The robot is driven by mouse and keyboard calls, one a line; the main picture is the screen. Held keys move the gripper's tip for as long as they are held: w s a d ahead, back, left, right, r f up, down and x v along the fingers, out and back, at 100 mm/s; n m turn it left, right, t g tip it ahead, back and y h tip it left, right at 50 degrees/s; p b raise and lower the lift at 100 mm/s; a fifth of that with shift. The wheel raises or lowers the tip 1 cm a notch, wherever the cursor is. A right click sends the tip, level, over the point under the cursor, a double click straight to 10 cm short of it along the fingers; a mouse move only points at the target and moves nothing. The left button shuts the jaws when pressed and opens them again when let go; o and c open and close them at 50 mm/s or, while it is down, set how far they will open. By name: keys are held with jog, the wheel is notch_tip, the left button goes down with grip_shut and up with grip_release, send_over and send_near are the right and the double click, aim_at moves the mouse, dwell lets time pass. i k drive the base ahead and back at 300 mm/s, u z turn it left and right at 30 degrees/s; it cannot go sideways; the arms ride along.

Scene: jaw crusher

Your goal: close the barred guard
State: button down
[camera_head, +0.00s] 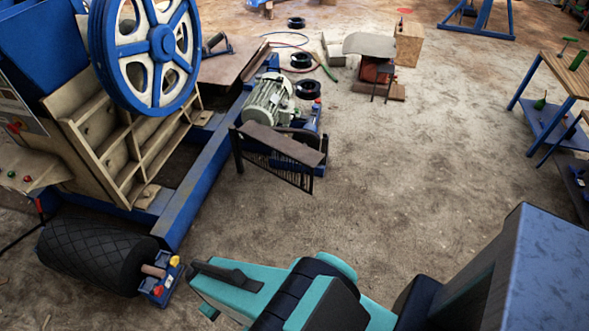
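The barred guard (281,168) is a dark frame with thin upright bars below a flat brownish top plate (283,142). My teal and black arm reaches in from the lower right. Its end, my gripper (206,290), is at the bottom, well below and left of the guard and apart from it.
The crusher's blue and white flywheel (152,50) and blue base beam (205,165) stand at the left. A black roller (95,255) and a blue battery-like box (160,283) lie near my gripper. Bare floor is free right of the guard. A workbench (560,85) stands far right.

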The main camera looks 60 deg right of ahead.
aim_at(302, 153)
jog(key=i, duration=0.9)
jog(key=z, duration=0.05)
